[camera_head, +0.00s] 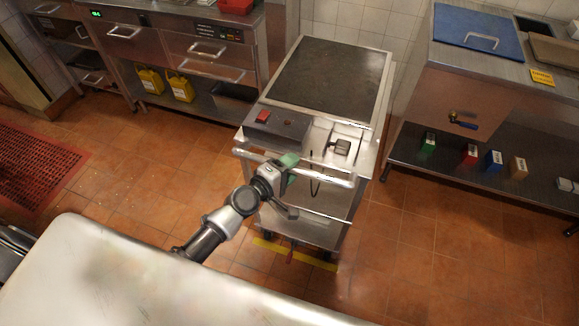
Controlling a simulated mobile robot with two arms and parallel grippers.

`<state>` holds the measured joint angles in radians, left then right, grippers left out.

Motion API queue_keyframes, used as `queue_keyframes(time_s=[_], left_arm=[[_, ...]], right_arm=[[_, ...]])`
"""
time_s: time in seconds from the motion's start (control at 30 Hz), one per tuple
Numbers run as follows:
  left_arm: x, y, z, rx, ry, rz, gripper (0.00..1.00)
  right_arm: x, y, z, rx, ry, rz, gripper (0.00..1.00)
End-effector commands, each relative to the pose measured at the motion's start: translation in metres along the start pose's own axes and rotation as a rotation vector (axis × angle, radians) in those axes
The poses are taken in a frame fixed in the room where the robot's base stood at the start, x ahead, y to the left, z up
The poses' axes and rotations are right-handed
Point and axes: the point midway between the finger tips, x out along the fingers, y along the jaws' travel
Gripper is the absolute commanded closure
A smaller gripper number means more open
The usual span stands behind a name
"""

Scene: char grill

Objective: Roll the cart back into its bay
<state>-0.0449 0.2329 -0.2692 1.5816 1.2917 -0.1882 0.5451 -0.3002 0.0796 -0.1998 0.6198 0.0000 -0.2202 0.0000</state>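The cart (352,170) is a steel trolley with a dark flat top plate (330,75). It stands between the left counter and the right counter, with its back close to the tiled wall. A push bar (325,176) runs across its near side. My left gripper (289,168) is at the left-middle part of this bar, with green fingertips showing above and just below it. Whether the fingers are closed on the bar is too small to tell. My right gripper is not in view.
Yellow floor tape (325,264) shows at the cart's near foot. The left counter (215,50) has drawers and yellow containers (180,88) below. The right counter (450,85) has small boxes on its lower shelf. A red mat (35,165) lies left.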

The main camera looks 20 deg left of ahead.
Motion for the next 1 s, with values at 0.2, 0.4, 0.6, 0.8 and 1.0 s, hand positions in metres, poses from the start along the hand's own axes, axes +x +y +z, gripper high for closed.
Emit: queue_keyframes(time_s=[0.2,0.4,0.6,0.8,1.0], left_arm=[[0.000,0.000,0.000,0.000,0.000,0.000,0.86],[0.000,0.000,0.000,0.000,0.000,0.000,1.00],[0.003,0.000,-0.002,0.001,0.001,0.000,1.00],[0.024,0.005,-0.011,0.001,0.002,0.005,1.00],[0.060,0.013,-0.026,0.003,0.003,0.008,1.00]], right_arm=[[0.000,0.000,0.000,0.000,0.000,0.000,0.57],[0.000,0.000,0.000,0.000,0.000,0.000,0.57],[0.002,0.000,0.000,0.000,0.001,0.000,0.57],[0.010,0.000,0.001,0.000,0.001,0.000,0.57],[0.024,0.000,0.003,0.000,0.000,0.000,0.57]])
